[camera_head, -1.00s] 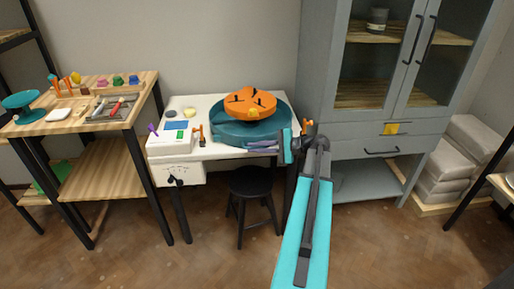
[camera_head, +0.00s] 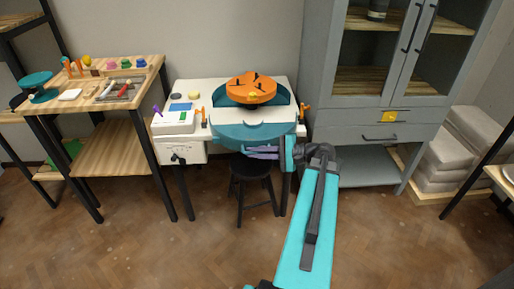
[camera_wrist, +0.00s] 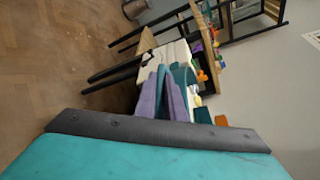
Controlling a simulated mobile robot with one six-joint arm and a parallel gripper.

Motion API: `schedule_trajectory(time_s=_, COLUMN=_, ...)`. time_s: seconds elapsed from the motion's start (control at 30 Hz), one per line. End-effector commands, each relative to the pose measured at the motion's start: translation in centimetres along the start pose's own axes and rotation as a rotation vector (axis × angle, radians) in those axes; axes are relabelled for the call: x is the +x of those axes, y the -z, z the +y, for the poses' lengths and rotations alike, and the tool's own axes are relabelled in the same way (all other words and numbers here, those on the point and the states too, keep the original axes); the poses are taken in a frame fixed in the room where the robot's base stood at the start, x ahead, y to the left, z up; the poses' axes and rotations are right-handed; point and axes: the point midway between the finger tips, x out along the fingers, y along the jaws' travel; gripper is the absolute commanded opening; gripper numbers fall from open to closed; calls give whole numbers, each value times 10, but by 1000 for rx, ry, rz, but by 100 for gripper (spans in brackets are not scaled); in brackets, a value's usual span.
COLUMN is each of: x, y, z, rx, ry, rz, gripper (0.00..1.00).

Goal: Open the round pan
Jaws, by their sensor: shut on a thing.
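The round pan is teal and sits around the orange wheel head (camera_head: 250,90) on the white wheel table. In the head view its front half (camera_head: 240,131) stands forward at the table's front edge, apart from the back half (camera_head: 283,96). My gripper (camera_head: 252,153), with purple fingers, is at the front half's outer side, low and right of its middle. It is shut on the front half, though the exact contact is hard to see. In the wrist view the fingers (camera_wrist: 163,98) point toward the teal pan (camera_wrist: 183,76), partly hiding it.
A black stool (camera_head: 252,172) stands under the table. A white control box (camera_head: 174,122) is at the table's left. Orange clamps (camera_head: 304,109) stand at its sides. A grey cabinet (camera_head: 370,130) is on the right, and a wooden workbench (camera_head: 110,105) with tools on the left.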

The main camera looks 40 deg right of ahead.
Motion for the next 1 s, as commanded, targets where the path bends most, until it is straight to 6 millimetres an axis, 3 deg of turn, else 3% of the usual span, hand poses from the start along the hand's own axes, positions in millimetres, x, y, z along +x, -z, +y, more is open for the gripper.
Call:
schedule_trajectory(time_s=0.53, x=3, y=-5, z=2, rx=-2, ry=0, rz=0, gripper=0)
schedule_trajectory(time_s=0.57, x=3, y=-5, z=2, rx=-2, ry=0, rz=0, gripper=13)
schedule_trajectory(time_s=0.6, x=3, y=-5, z=2, rx=-2, ry=0, rz=0, gripper=17)
schedule_trajectory(time_s=1.0, x=2, y=-6, z=2, rx=-2, ry=-1, rz=-2, gripper=17)
